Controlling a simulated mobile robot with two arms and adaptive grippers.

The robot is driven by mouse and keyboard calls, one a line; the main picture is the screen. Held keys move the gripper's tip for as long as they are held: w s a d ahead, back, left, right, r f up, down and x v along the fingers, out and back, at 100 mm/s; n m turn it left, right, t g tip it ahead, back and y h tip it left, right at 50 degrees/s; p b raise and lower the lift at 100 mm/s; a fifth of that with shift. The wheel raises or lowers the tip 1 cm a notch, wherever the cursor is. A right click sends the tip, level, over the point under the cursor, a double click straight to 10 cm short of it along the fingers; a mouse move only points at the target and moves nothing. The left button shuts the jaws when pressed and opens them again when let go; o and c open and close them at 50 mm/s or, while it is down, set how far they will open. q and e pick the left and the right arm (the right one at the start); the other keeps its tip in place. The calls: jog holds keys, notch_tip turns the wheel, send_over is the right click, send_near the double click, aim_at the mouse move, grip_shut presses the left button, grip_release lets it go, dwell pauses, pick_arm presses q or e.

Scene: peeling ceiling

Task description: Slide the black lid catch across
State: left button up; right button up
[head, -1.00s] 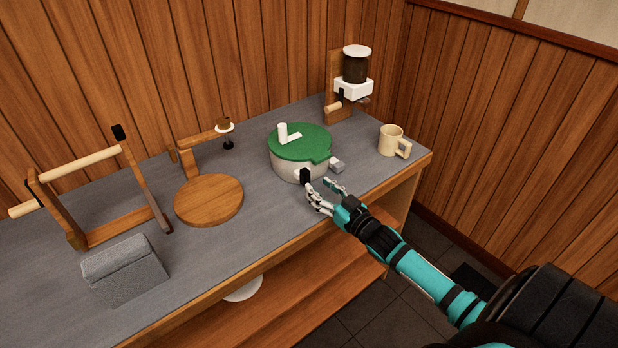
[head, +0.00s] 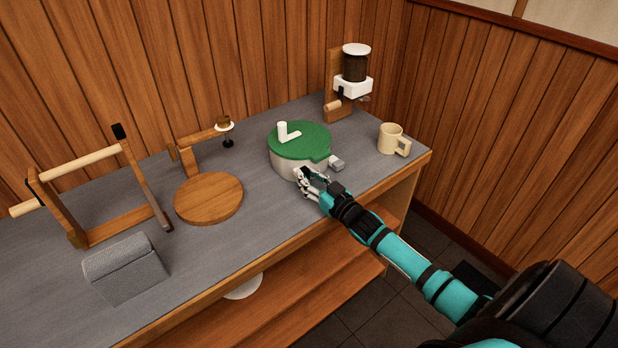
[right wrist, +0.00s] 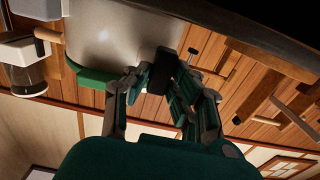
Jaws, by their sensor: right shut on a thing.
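A round white pot (head: 282,163) with a green lid (head: 305,148) and a white L-shaped handle (head: 287,133) stands on the grey bench. My right gripper (head: 309,180) is at the pot's front side, below the lid's edge. In the right wrist view the black lid catch (right wrist: 163,68) sits between its fingers, which are closed on it against the pale pot wall. In the head view the fingers largely cover the catch. My left gripper is not in view.
A cream mug (head: 390,139) stands right of the pot. A wooden dispenser (head: 354,85) is behind it. Left are a round wooden board (head: 208,199), a grey block (head: 125,270) and a wooden frame (head: 115,232). The bench's front edge lies below my arm.

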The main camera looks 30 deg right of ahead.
grip_shut()
jog(key=shift+w+d, duration=0.1)
jog(key=shift+d, duration=1.25)
jog(key=o, duration=0.9)
grip_release()
jog(key=shift+d, duration=0.1)
jog(key=shift+s+f, duration=0.1)
jog(key=shift+s, duration=0.35)
jog(key=s, duration=0.7)
jog(key=s+d, duration=0.1)
jog(key=s, duration=0.3)
jog(key=shift+s, duration=0.1)
